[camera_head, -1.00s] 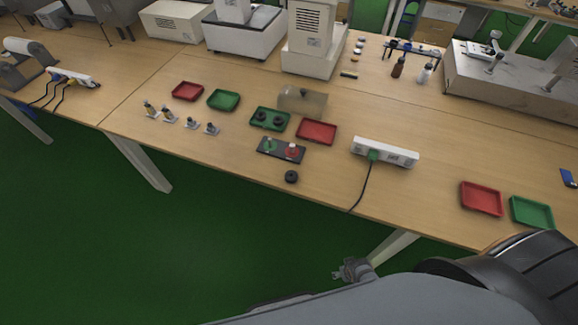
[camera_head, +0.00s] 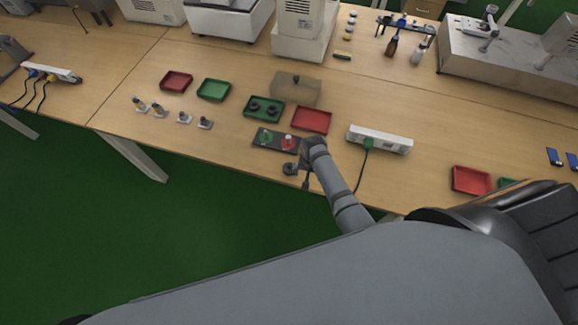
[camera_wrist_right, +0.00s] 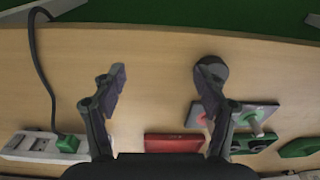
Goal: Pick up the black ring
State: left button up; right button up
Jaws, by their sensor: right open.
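The black ring (camera_head: 289,169) lies on the table near its front edge, in front of the black panel with a green and a red part. In the right wrist view the ring (camera_wrist_right: 219,65) shows at the tip of the right-hand finger, which partly covers it; contact cannot be told. My right gripper (camera_head: 299,174) is low over the table beside the ring. Its fingers (camera_wrist_right: 162,78) are spread wide with bare table between them; the ring is not centred there. Two similar black pieces sit in the green tray (camera_head: 281,115). My left gripper is not seen.
The black panel (camera_head: 277,141) and a red tray (camera_head: 311,120) stand just behind the ring. A white power strip (camera_head: 380,139) with a green plug and cord is to the right. Several small metal parts (camera_head: 184,118) stand to the left. The table's front edge is close.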

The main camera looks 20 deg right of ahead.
jog(key=w+a+r+m+g+p, duration=0.1)
jog(key=w+a+r+m, duration=0.2)
jog(key=w+a+r, duration=0.4)
jog(key=b, duration=0.6)
send_over(289, 167)
jog(key=f, duration=0.6)
jog(key=shift+s+a+f, duration=0.1)
jog(key=shift+a+f, duration=0.05)
jog(key=shift+a, duration=0.1)
jog(key=shift+f, duration=0.15)
jog(key=f+b, duration=0.1)
jog(key=b, duration=0.1)
jog(key=f+b, duration=0.1)
jog(key=f, duration=0.1)
jog(key=f+b, duration=0.2)
jog(key=shift+s+f+b, duration=0.1)
jog(key=shift+s+b, duration=0.15)
jog(key=shift+b, duration=0.1)
jog(key=shift+r, duration=0.2)
jog(key=shift+s, duration=0.1)
jog(key=c, duration=1.1)
jog(key=shift+r, duration=0.1)
jog(key=shift+c, duration=0.2)
